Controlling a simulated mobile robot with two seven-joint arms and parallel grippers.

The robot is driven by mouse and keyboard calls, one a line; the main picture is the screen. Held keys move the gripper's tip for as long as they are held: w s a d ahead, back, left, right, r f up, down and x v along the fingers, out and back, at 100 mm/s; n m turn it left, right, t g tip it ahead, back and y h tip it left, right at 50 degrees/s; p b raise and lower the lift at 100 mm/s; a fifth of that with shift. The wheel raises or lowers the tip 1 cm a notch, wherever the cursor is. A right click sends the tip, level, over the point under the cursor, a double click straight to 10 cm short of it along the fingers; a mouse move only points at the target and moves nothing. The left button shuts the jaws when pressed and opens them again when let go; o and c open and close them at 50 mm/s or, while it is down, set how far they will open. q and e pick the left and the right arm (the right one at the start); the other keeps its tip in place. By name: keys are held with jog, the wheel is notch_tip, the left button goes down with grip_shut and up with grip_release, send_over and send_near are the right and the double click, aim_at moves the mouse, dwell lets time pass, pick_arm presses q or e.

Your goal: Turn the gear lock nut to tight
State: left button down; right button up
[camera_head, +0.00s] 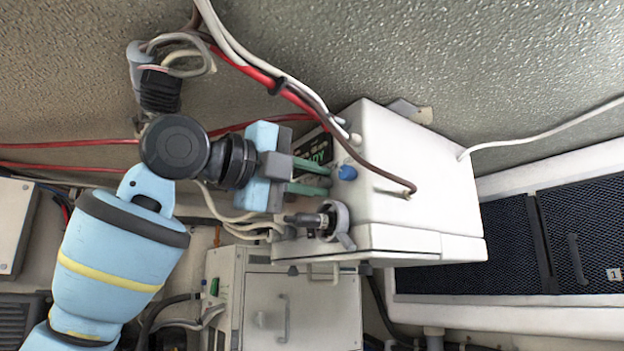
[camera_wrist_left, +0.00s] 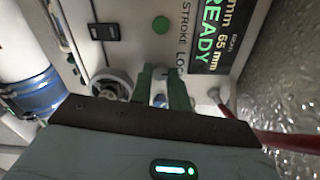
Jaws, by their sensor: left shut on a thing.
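In the left wrist view the gripper (camera_wrist_left: 165,88) points at the panel. My right gripper is not in view.
A grey ring fitting with a black stem (camera_head: 335,222) sits close below the fingers. Red and brown cables (camera_head: 345,150) hang close above. A lower cabinet (camera_head: 290,310) stands beneath.

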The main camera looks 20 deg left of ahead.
pick_arm(q)
jog(key=shift+m, duration=0.3)
dwell(0.4)
jog(key=c, duration=1.3)
grip_release()
jog(key=shift+c, duration=0.2)
jog(key=shift+s+a, duration=0.1)
jog(key=v, duration=0.7)
jog(key=shift+s+a, duration=0.15)
jog(key=shift+s, duration=0.15)
